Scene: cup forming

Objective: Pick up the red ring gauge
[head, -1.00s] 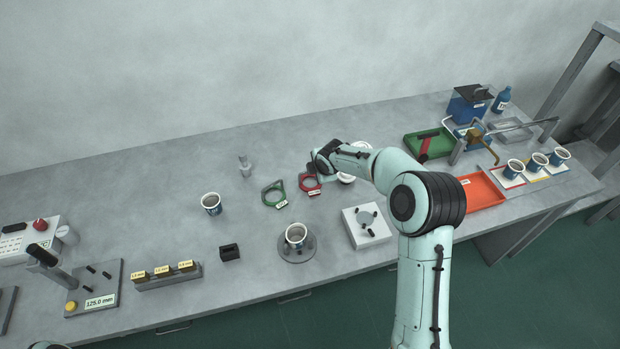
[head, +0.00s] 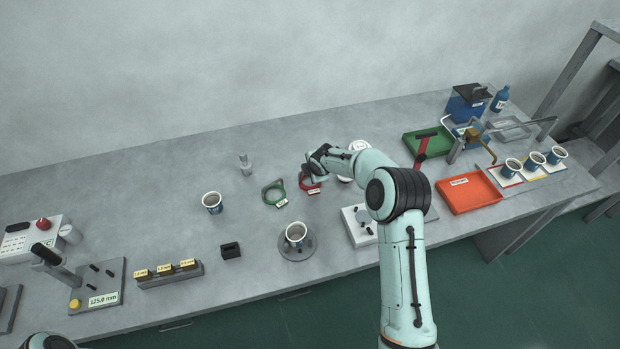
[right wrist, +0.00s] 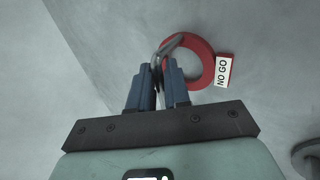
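The red ring gauge (head: 310,185) lies near the middle of the bench in the head view, partly hidden by my right gripper. In the right wrist view the red ring (right wrist: 209,75) carries a white "NO GO" label (right wrist: 222,71). My right gripper (right wrist: 159,72) is at the ring's left edge, its two fingers close together. A grey curved piece (right wrist: 168,47) shows at the ring's edge and between the fingertips; whether they press on it I cannot tell. My left gripper is out of view.
A green ring gauge (head: 273,192) lies just left of the red one. A cup (head: 212,202) stands further left, another cup (head: 296,234) on a round base in front. A white block (head: 358,226) and an orange tray (head: 468,190) are to the right.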

